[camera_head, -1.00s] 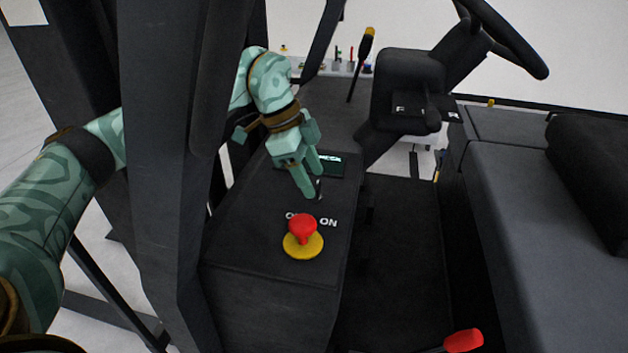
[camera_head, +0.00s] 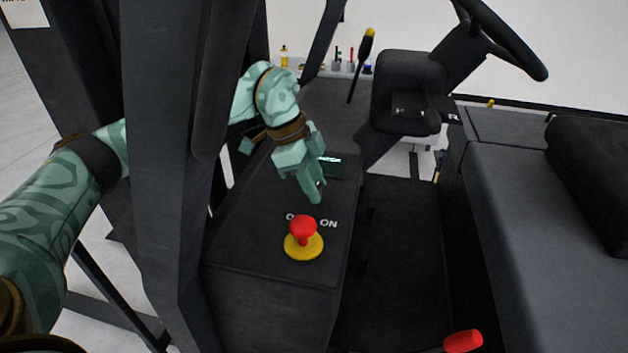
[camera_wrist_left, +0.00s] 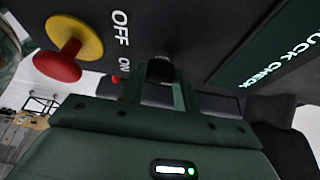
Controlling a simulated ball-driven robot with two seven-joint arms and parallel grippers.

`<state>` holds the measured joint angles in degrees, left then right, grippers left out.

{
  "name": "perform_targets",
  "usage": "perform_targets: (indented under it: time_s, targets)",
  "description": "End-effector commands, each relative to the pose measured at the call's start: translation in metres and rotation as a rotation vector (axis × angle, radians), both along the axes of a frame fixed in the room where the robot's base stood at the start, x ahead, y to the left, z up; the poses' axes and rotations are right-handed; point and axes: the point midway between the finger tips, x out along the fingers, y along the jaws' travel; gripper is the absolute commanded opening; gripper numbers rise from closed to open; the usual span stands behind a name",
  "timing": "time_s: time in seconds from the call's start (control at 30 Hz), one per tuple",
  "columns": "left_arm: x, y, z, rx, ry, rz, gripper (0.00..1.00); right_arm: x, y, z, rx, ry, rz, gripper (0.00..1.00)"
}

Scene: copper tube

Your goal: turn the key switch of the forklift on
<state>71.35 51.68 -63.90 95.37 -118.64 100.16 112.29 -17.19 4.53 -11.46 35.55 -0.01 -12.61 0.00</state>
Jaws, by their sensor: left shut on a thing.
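My left gripper (camera_head: 315,196) reaches down onto the top of the forklift's black console (camera_head: 265,235), just behind the OFF and ON lettering. In the left wrist view its two fingers (camera_wrist_left: 158,92) are shut on the dark key switch (camera_wrist_left: 160,68), one finger on each side. The key switch is hidden behind the fingers in the head view. In the wrist view the OFF and ON labels lie to the left of the key. My right gripper is in neither view.
A red emergency button on a yellow base (camera_head: 303,240) stands on the console in front of the gripper. A small display (camera_head: 333,167) lies behind it. The dark pillar (camera_head: 180,150) stands to the left, beside my arm. The steering wheel (camera_head: 505,35) and seat (camera_head: 550,220) are at right.

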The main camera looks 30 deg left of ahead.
Motion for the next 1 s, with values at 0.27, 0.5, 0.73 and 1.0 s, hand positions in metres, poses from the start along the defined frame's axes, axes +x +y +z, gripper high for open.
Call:
perform_targets:
  time_s: [0.27, 0.5, 0.73, 1.0]
  targets:
    - [0.001, 0.0, 0.005, 0.0, 0.0, -0.152, 0.08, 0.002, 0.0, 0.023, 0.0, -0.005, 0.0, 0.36]
    - [0.003, 0.0, 0.007, 0.0, 0.001, -0.369, 0.08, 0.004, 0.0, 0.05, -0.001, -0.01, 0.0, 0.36]
    - [0.004, -0.001, 0.006, 0.0, -0.001, -0.587, 0.08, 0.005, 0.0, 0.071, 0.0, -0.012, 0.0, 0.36]
    - [0.006, -0.001, 0.005, 0.001, -0.001, -0.811, 0.08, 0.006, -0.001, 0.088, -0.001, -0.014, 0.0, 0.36]
